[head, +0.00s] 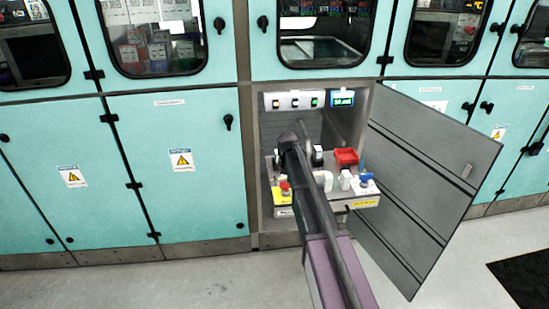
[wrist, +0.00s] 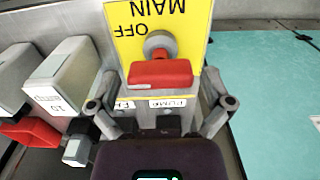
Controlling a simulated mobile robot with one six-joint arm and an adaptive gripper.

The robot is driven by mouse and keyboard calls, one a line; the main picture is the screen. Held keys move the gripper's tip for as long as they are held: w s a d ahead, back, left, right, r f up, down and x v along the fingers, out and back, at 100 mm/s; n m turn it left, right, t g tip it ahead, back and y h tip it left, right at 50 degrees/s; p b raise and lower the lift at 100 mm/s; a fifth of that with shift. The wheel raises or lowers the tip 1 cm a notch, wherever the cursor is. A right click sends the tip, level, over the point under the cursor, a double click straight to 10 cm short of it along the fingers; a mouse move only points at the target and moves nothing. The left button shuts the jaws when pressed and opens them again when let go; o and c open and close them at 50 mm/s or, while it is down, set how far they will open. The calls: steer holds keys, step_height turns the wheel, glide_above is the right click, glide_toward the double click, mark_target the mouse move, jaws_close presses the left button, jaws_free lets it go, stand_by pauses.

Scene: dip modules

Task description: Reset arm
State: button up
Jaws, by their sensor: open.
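My gripper (wrist: 161,103) is open in the wrist view, with one finger on each side of the picture. A red switch handle (wrist: 160,73) on a grey round base sits on a yellow plate (wrist: 128,30) lettered MAIN OFF, upside down in this view. The handle lies just beyond the fingertips, between them in the picture; I see no grip on it. In the head view my arm reaches into an open cabinet bay (head: 264,133), and the fingers cannot be made out there. The red handle (head: 285,186) shows on its yellow plate beside my arm.
The grey cabinet door (head: 430,175) stands open to the right. A switch panel (head: 293,100) and display (head: 343,98) are above. The front floor is clear.

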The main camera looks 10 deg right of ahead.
steer(key=s, duration=2.9)
step_height(320, 180, up, 15)
steer(key=p, duration=1.5)
steer(key=shift+w+a+r, duration=0.2)
